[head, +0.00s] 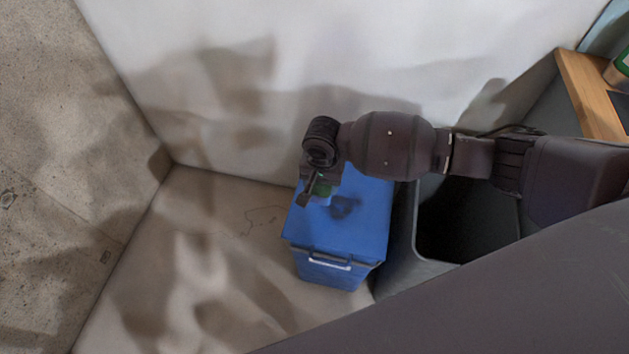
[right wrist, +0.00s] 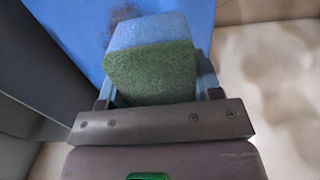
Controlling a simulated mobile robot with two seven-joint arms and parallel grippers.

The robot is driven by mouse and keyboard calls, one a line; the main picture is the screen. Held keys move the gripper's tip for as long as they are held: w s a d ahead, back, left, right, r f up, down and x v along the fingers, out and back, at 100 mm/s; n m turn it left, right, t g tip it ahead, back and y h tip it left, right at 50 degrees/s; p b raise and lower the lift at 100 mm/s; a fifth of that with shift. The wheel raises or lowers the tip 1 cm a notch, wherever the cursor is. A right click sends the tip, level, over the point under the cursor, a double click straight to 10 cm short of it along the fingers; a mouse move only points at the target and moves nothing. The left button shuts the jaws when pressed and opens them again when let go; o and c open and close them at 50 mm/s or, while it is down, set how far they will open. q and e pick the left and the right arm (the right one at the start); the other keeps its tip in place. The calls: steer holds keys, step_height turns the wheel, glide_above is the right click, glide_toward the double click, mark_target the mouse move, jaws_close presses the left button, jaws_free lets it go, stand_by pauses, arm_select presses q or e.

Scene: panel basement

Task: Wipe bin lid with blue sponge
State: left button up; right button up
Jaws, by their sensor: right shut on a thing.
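The blue bin (head: 333,269) stands on the floor by the wall, with its flat blue lid (head: 365,218) closed and a pale handle on the front. Dark smudges show on the lid beside my gripper. My right gripper (head: 313,194) is over the left part of the lid. It is shut on the sponge, which is blue with a green side. The sponge (right wrist: 150,62) fills the space between the fingers in the right wrist view, with the lid (right wrist: 90,25) behind it. I cannot tell whether the sponge touches the lid. My left gripper is not in view.
An open grey bin (head: 429,269) stands right beside the blue bin. A wooden counter (head: 590,95) with a green-labelled container (head: 621,66) is at the upper right. The floor (head: 200,260) left of the blue bin is clear. A white wall (head: 350,50) rises behind.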

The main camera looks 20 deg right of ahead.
steer(key=shift+w+a+f, duration=0.1)
steer(key=shift+w+f, duration=0.15)
steer(key=shift+f, duration=0.8)
steer(key=shift+s+f+b, duration=0.15)
steer(key=shift+f+b, duration=1.35)
steer(key=shift+f, duration=0.85)
steer(key=shift+f+b, duration=0.5)
steer(key=shift+b, duration=0.1)
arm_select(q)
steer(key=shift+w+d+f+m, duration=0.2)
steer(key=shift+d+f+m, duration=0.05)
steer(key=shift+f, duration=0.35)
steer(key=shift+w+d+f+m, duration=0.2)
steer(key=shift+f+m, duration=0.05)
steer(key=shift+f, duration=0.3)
arm_select(e)
steer(key=shift+w+r, duration=0.1)
steer(key=shift+w, duration=0.1)
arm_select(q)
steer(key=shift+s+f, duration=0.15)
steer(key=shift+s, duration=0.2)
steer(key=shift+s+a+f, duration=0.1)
arm_select(e)
steer(key=shift+f, duration=0.3)
steer(key=shift+f, duration=0.25)
